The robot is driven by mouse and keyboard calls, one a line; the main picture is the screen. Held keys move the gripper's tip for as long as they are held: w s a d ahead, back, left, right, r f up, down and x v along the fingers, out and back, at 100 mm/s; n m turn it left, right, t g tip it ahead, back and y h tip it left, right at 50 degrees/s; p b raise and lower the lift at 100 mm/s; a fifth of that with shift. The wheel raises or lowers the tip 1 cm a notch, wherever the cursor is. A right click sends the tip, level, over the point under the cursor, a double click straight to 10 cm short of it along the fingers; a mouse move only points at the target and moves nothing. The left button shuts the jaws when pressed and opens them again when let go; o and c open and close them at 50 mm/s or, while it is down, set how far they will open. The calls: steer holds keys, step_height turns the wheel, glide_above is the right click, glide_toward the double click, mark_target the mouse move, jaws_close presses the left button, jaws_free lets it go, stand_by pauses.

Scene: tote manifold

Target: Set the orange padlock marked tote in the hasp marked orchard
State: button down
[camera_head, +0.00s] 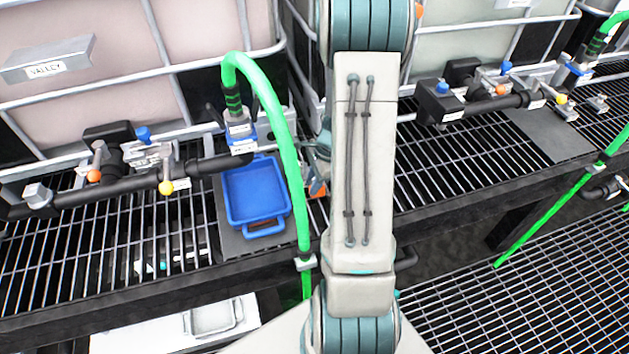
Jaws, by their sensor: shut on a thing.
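My arm rises through the middle of the view and hides most of my gripper (317,165). Only a sliver of grey parts shows at the arm's left edge. Just below it, a small orange body (318,189) shows, partly hidden by my arm. It appears to be the orange padlock, with my gripper shut on it; its marking cannot be read. They appear just right of the green hose and the blue tray (232,192). I cannot make out a hasp marked orchard; the small labels on the manifolds are too small to read.
A pale tote marked valley (85,95) stands at the left, with a black pipe manifold (130,187) and coloured valve knobs in front. A green hose (283,140) arches down beside my arm. Another manifold (475,103) is at the right. The grating (455,180) right of my arm is mostly clear.

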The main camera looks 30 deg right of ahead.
steer(key=shift+f, duration=0.1)
steer(key=c, duration=1.7)
jaws_free()
steer(key=shift+f, duration=0.1)
steer(key=o, duration=0.4)
